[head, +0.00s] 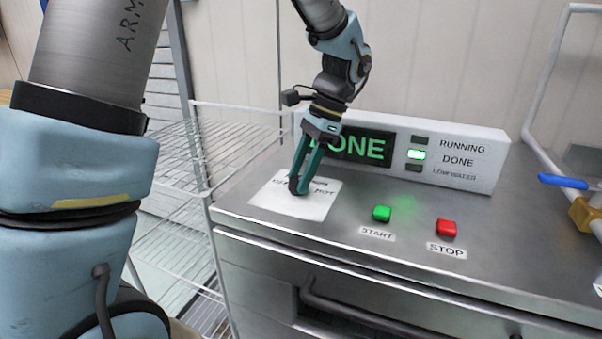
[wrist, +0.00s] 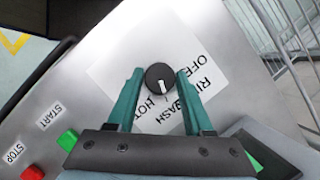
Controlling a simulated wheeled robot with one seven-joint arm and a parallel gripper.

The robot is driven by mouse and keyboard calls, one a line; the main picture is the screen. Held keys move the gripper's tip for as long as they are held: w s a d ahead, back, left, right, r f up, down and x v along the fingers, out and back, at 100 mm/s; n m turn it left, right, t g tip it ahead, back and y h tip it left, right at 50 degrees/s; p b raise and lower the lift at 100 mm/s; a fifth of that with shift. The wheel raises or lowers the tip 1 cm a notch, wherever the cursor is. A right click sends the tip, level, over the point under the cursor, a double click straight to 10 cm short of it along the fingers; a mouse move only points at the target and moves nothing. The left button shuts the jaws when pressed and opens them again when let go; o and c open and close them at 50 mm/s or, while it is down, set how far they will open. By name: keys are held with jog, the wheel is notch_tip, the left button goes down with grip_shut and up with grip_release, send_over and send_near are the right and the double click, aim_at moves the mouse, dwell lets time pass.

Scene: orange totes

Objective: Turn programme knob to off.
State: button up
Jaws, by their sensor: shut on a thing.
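The programme knob (wrist: 158,75) is a small round black dial with a white pointer mark, on a white label sheet (wrist: 110,70). The sheet carries OFF, a partly hidden word starting RI, WASH and HOT. In the wrist view the white mark points down the picture, towards the HOT and WASH lettering and away from OFF. My gripper (head: 298,187) reaches down onto the sheet (head: 318,205) with its teal fingers on either side of the knob, shut on it. In the head view the fingers mostly hide the knob.
A display box (head: 455,165) reading DONE, its green DONE lamp lit, stands behind my gripper. A green START button (head: 382,213) and red STOP button (head: 446,228) lie to the right on the steel top. A wire rack (head: 170,205) is at left; a blue-handled valve (head: 568,181) at right.

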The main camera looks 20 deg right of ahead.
grip_shut()
jog(key=shift+r+p, duration=0.1)
jog(key=shift+p, duration=0.2)
jog(key=n+g+p, duration=0.1)
jog(key=n+p, duration=0.1)
jog(key=n, duration=0.1)
jog(key=shift+w+r, duration=0.1)
jog(key=n+g+p, duration=0.1)
jog(key=n, duration=0.1)
jog(key=n+h+p, duration=0.1)
jog(key=n+p, duration=0.1)
jog(key=n, duration=0.1)
jog(key=shift+w+a+g, duration=0.1)
jog(key=shift+w+g, duration=0.05)
jog(key=shift+g, duration=0.25)
jog(key=n+h+p, duration=0.1)
jog(key=n, duration=0.2)
jog(key=n+g+h+p, duration=0.1)
jog(key=n, duration=0.1)
jog(key=shift+w+a+n+p, duration=0.1)
jog(key=shift+n+p, duration=0.25)
jog(key=shift+n, duration=0.05)
jog(key=shift+a+n+h+p, duration=0.1)
jog(key=shift+n+h+p, duration=0.6)
jog(key=shift+n, duration=1.4)
jog(key=shift+f, duration=0.2)
